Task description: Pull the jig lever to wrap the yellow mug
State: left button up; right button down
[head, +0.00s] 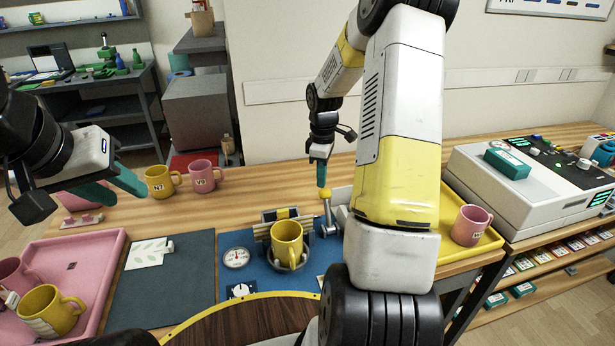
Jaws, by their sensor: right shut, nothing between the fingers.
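A yellow mug (287,243) sits upright in the jig on the blue mat (232,285). The jig lever (329,212) stands upright to the right of the mug, with a yellow knob (325,193) on top. My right gripper (321,184) points down, shut and empty, with its teal fingertips at the knob; I cannot tell whether they touch it. My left gripper (132,198) is at the left above the table, its teal fingers apart and empty, far from the jig. My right arm hides the area right of the lever.
Yellow (158,184) and pink (205,177) mugs stand at the back left. A pink tray (98,272) with mugs is at the left, beside a dark mat (150,295) with a white leaf-printed sheet (148,253). A yellow tray (487,243) with a pink mug (470,225) is at the right.

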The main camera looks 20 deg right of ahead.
aim_at(326, 190)
jog(key=shift+f, duration=1.35)
jog(key=shift+s+a+f, duration=0.1)
jog(key=shift+s+f, duration=0.05)
jog(key=shift+s, duration=2)
jog(key=shift+s+a, duration=0.1)
jog(key=shift+s, duration=2.8)
jog(key=shift+s+a, duration=0.1)
jog(key=shift+s, duration=0.5)
jog(key=shift+r, duration=0.2)
